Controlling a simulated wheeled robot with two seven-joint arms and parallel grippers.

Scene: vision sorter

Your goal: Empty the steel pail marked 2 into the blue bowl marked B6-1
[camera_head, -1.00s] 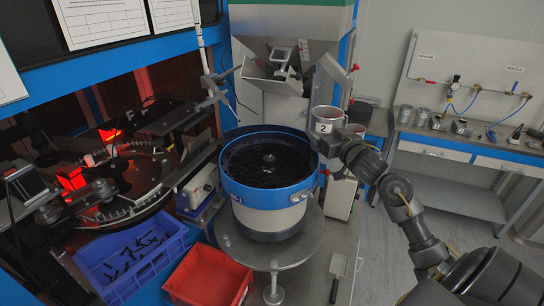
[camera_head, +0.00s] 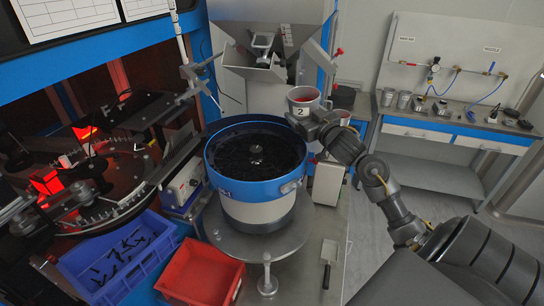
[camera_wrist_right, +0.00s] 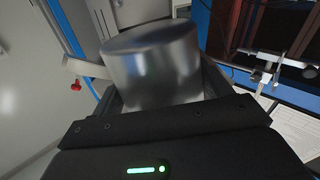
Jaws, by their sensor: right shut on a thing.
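The steel pail marked 2 (camera_head: 302,106) is upright and raised, just behind and right of the blue-rimmed bowl (camera_head: 222,190). Something reddish shows inside its mouth. My right gripper (camera_head: 308,124) is shut on the pail from the front right. In the right wrist view the pail's blurred steel wall (camera_wrist_right: 155,68) stands between the jaws. The bowl sits on a round grey stand; a dark mass of small parts and a central knob show inside it. Its label is partly visible and not fully readable. My left gripper is not in view.
A steel hopper (camera_head: 262,68) stands behind the bowl. A blue bin (camera_head: 122,262) with black parts and an empty red bin (camera_head: 203,274) lie in front. A lit rotary machine (camera_head: 90,175) is at left. Another container partly shows behind my right gripper. A bench (camera_head: 455,134) stands back right.

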